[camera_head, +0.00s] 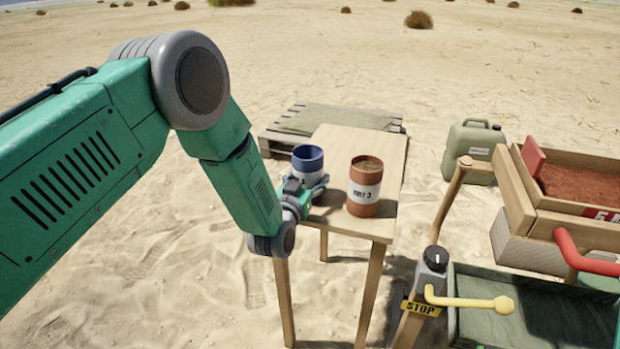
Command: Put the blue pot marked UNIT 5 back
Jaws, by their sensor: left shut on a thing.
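The blue pot (308,160) is at the left side of the small wooden table (338,145), upright as far as I can see. My left gripper (312,188) is shut on it from the near left side. The gripper and wrist hide the pot's lower part and any marking, and I cannot tell whether its base touches the tabletop. A rust-red pot (364,187) with a white label band stands upright on the table just right of the blue pot, apart from it. My right gripper is not in view.
A wooden pallet (286,131) lies behind the table. An olive jerrycan (471,152) stands at the right. A wooden tray of red soil (530,205), a STOP post (432,262) with a yellow lever (470,300) and a green-lined bin (480,325) fill the right side.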

